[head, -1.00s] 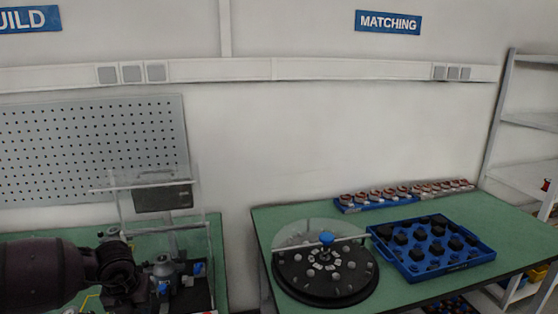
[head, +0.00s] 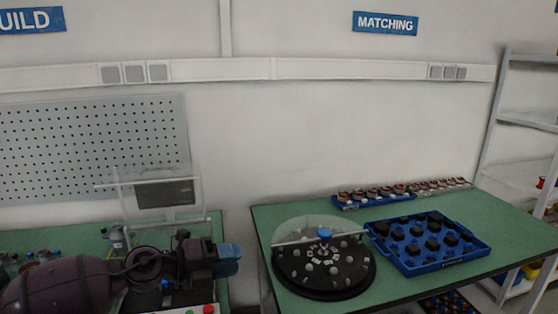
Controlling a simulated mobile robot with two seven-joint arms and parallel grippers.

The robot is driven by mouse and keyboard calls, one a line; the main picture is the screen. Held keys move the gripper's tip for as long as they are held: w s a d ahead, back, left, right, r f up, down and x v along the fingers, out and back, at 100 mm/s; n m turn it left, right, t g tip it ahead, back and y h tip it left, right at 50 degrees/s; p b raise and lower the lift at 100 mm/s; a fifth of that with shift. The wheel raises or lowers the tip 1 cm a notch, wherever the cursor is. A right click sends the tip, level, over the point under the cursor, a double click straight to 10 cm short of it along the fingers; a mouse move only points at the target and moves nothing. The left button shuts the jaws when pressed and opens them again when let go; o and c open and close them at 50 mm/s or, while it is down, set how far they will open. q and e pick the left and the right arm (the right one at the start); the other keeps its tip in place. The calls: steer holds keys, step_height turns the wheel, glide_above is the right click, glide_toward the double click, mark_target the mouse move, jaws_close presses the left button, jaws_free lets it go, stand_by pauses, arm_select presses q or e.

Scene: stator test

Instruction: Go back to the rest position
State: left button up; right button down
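My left gripper (head: 232,259) shows at the lower left of the head view, at the end of my dark arm that comes in from the left. Its blue fingers point right, over the right edge of the left green bench. The fingers look close together, but from this side I cannot tell whether they are open or shut. No object shows in them. My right gripper is not in view.
A black round turntable (head: 325,285) with a clear cover and a blue tray (head: 468,258) of black parts stand on the right green table (head: 400,290). A clear guard (head: 165,205) stands behind my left arm. A gap separates the tables.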

arm_select(q)
steer(key=s+a+f+n+t+y, duration=0.3)
steer(key=a+f+n+t+y, duration=0.25)
steer(key=n, duration=0.65)
steer(key=s+a+f+n+t+y, duration=0.35)
steer(key=f+n, duration=0.35)
steer(key=n, duration=0.5)
steer(key=s+a+f+n+g+y, duration=0.1)
steer(key=s+a+f+n, duration=0.3)
steer(key=s+f, duration=0.4)
steer(key=s+a+f+n+g+y, duration=0.2)
steer(key=s+a+f+n+y, duration=0.2)
steer(key=s+f, duration=0.4)
steer(key=s, duration=0.3)
steer(key=shift+a+g+y, duration=0.2)
steer(key=shift+g+y, duration=0.1)
